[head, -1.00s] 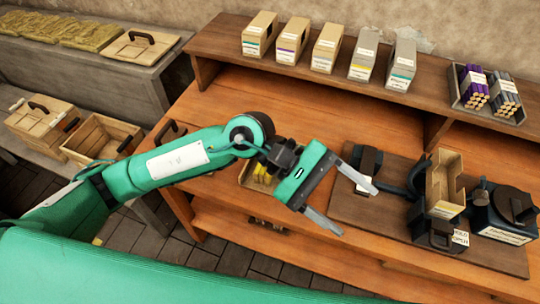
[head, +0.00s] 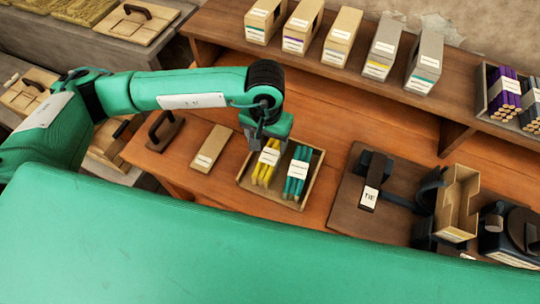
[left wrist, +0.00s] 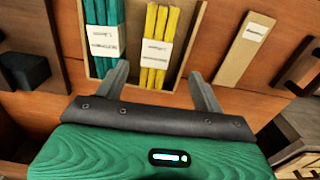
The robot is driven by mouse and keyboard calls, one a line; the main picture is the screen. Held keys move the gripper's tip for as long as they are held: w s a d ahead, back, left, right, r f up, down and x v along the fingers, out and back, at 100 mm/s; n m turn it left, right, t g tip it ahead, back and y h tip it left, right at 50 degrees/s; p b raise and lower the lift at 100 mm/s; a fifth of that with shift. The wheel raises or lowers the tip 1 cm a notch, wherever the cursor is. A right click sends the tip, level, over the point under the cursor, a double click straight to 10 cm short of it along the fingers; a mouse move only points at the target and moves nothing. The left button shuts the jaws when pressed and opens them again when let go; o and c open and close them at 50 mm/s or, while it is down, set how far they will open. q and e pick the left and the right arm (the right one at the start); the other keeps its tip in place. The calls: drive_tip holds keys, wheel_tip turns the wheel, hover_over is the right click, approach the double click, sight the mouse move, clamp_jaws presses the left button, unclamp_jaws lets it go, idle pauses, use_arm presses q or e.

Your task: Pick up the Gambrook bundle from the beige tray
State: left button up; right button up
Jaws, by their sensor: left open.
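The beige tray (head: 268,199) holds a yellow bundle (head: 265,168) and a teal bundle (head: 296,178), side by side, each with a white paper band. They also show in the left wrist view, yellow (left wrist: 153,75) and teal (left wrist: 100,18). The bands' print is too small for me to tell which is Gambrook. My left gripper (head: 258,143) is over the tray's back edge near the yellow bundle. In the left wrist view its open fingers (left wrist: 161,78) appear on either side of the yellow bundle's end, with nothing held. My right gripper is out of view.
A flat labelled beige piece (head: 212,148) and a dark handled block (head: 165,130) lie left of the tray. The press (head: 372,180) and an open box (head: 457,205) stand right. Several file boxes (head: 340,38) and a bundle rack (head: 484,108) stand on the raised shelf.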

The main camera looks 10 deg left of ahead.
sight(270, 156)
use_arm(q)
wheel_tip(270, 156, down, 3)
drive_tip(key=shift+w+r, duration=0.1)
drive_tip(key=shift+r, duration=0.05)
drive_tip(key=shift+d+f+p, duration=0.2)
drive_tip(key=shift+f+p, duration=0.35)
drive_tip(key=shift+p, duration=0.35)
drive_tip(key=f, duration=0.1)
drive_tip(key=f+p, duration=0.1)
drive_tip(key=f, duration=0.1)
drive_tip(key=shift+w+d+f, duration=0.15)
drive_tip(key=shift+w, duration=0.1)
drive_tip(key=shift+f+p, duration=0.3)
drive_tip(key=shift+f, duration=0.1)
drive_tip(key=shift+c, duration=0.4)
drive_tip(key=c, duration=1.1)
